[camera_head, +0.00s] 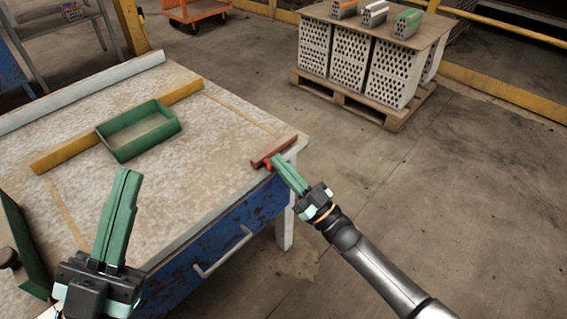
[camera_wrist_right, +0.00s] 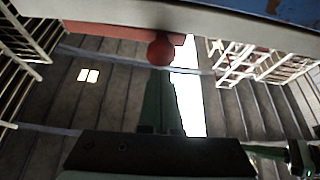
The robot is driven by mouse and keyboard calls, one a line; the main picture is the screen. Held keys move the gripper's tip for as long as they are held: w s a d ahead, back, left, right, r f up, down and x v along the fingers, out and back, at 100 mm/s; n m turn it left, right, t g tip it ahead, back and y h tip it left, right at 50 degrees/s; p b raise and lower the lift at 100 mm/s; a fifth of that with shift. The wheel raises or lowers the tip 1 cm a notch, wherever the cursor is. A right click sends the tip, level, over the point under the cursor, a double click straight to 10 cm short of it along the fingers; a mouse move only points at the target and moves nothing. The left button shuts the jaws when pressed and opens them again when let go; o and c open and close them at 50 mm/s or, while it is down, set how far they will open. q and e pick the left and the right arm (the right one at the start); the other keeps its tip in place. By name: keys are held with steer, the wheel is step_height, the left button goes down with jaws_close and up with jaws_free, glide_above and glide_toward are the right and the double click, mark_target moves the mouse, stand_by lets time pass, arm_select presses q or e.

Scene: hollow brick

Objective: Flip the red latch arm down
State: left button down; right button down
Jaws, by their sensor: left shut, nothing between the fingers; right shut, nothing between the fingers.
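The red latch arm (camera_head: 273,150) lies along the right front corner of the workbench, roughly level with its top. In the right wrist view it shows as a red bar (camera_wrist_right: 115,33) with a round red knob (camera_wrist_right: 161,52). My right gripper (camera_head: 278,161) is shut and empty, its green fingertips at the latch's near side. In the right wrist view the fingers (camera_wrist_right: 160,80) point at the knob from just below it in the picture; I cannot tell whether they touch. My left gripper (camera_head: 127,174) is shut and empty, above the bench's front left part.
The workbench (camera_head: 190,165) holds a green tray (camera_head: 140,131) and a yellow bar (camera_head: 60,152). A blue drawer with a handle (camera_head: 222,252) is in its front. A pallet of hollow bricks (camera_head: 350,62) stands at the back right. The floor (camera_head: 450,190) at right is clear.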

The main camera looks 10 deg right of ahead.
steer(key=shift+f, duration=0.3)
stand_by(0.5)
step_height(320, 180, up, 4)
steer(key=p, duration=0.3)
steer(key=p+v, duration=0.1)
steer(key=v, duration=0.9)
steer(key=shift+s, duration=0.35)
steer(key=shift+d, duration=0.15)
